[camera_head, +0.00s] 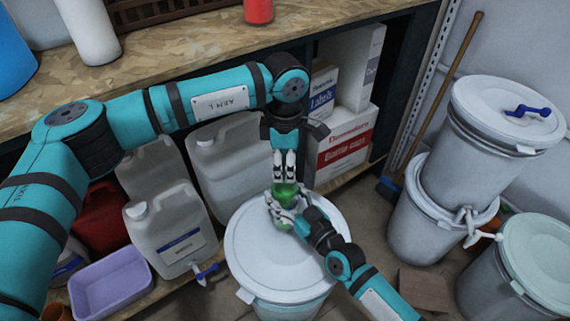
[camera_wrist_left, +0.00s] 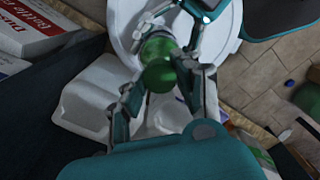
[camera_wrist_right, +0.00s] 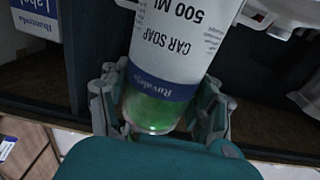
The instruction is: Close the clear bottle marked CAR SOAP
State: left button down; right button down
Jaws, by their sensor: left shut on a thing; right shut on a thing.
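The CAR SOAP bottle (camera_head: 285,190) shows as a small green body between my two grippers, above the white drum lid. In the right wrist view the bottle (camera_wrist_right: 175,50) has a white label with a dark band and a green part close to the gripper. My right gripper (camera_head: 279,208) comes from the lower right and is shut on the bottle. My left gripper (camera_head: 285,172) points down from above and is shut at the bottle's top. The green part also shows in the left wrist view (camera_wrist_left: 160,75).
The white lidded drum (camera_head: 265,255) stands below. White jugs (camera_head: 175,235) and a lilac tub (camera_head: 110,285) are at left. Boxes (camera_head: 345,140) fill the lower shelf under the worktop (camera_head: 190,45). Stacked drums (camera_head: 490,140) stand at right, with some floor between.

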pick_arm(q)
jog(key=c, duration=0.9)
grip_release()
notch_tip(320, 180, up, 12)
pick_arm(e)
jog(key=shift+c, duration=1)
grip_release()
